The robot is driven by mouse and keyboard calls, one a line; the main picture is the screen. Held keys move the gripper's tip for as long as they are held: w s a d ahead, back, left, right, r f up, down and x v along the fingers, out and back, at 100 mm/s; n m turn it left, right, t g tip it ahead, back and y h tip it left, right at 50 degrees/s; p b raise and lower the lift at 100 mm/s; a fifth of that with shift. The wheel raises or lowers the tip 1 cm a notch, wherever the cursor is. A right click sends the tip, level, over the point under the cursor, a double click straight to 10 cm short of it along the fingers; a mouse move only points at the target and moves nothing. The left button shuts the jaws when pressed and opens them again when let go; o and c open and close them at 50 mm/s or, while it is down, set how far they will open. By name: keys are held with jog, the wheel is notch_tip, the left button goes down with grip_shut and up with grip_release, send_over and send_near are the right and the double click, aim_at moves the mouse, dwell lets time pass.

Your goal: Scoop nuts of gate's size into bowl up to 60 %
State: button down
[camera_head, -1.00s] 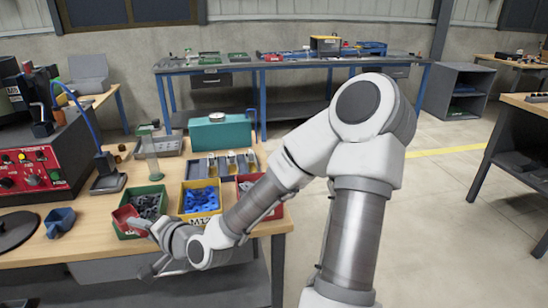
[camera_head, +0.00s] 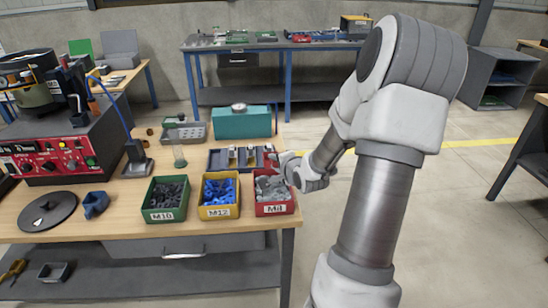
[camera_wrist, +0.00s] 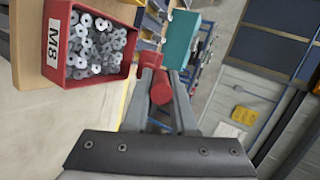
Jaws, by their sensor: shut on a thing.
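My gripper (camera_wrist: 158,88) is shut on the handle of a red scoop (camera_wrist: 161,90). The bin holds grey nuts (camera_head: 271,187), also seen in the wrist view (camera_wrist: 95,45). A green M10 bin (camera_head: 165,215) holds dark nuts. A yellow M12 bin (camera_head: 219,211) holds blue nuts. The feeder bowl (camera_head: 32,93) sits at the far left; its fill and gate are unclear.
A red control box (camera_head: 58,155) stands below the bowl. A blue cup-like piece (camera_head: 96,204) and dark disc (camera_head: 47,210) lie front left. A clear cylinder (camera_head: 179,152), a lever tray (camera_head: 226,160) and a teal case (camera_head: 243,122) stand behind the bins.

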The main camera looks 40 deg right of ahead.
notch_tip(320, 180, down, 10)
jog(key=w+g+b, duration=0.1)
jog(key=b, duration=0.3)
jog(key=shift+d+g+y, duration=0.2)
jog(key=shift+g+y, duration=0.1)
jog(key=shift+y, duration=0.1)
jog(key=shift+r, duration=0.1)
jog(key=shift+r, duration=0.15)
dwell(0.6)
